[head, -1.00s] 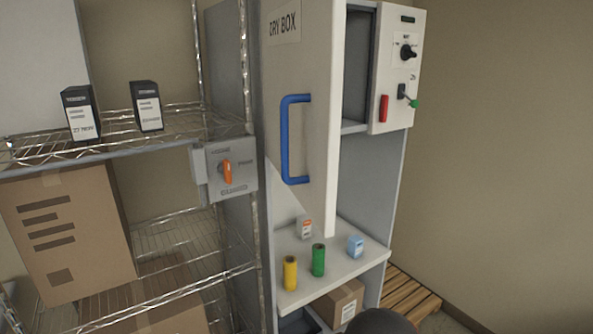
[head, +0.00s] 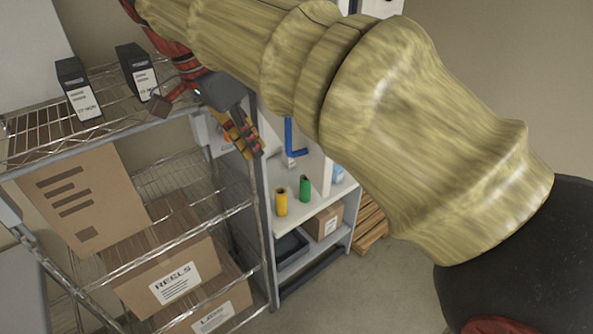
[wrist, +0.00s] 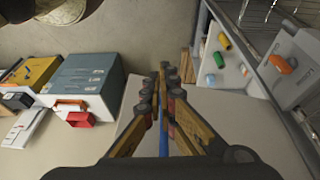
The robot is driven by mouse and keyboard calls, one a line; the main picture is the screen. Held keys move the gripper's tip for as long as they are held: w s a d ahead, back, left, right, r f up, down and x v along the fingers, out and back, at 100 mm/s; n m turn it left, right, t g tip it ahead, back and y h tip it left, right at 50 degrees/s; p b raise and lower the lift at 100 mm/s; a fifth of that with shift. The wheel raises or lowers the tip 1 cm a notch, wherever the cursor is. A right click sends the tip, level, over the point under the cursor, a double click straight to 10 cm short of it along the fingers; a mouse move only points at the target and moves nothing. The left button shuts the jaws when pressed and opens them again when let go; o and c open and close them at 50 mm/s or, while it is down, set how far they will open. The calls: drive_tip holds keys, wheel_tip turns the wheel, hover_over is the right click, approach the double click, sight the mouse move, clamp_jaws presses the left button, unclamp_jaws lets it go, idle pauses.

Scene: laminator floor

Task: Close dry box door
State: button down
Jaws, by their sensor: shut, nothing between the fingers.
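The dry box door (head: 313,168) shows only its lower part in the head view; my arm hides the rest. Its blue handle (head: 290,138) is partly covered by my arm. My gripper (head: 252,148), with yellow-brown and dark fingers, is just left of the handle in the picture and points down. In the wrist view the fingers (wrist: 165,72) are together and empty, and a blue strip of the handle (wrist: 163,140) shows between the finger bases. I cannot tell whether they touch it. How far the door stands open is hidden.
A wire rack (head: 60,143) with cartons and two black boxes stands close at left. An orange switch (wrist: 282,64) is near the gripper. Yellow (head: 281,201) and green (head: 305,188) cylinders stand on the shelf below the door. Floor at the right is clear.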

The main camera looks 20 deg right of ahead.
drive_tip(key=s+d+f+m+p, duration=0.1)
drive_tip(key=d+f+m+p, duration=0.1)
drive_tip(key=d+f, duration=0.6)
drive_tip(key=shift+s+d+f+m+g+h, duration=0.15)
drive_tip(key=shift+d+f+m+g+h, duration=0.2)
drive_tip(key=shift+f+m, duration=0.2)
drive_tip(key=shift+d, duration=0.1)
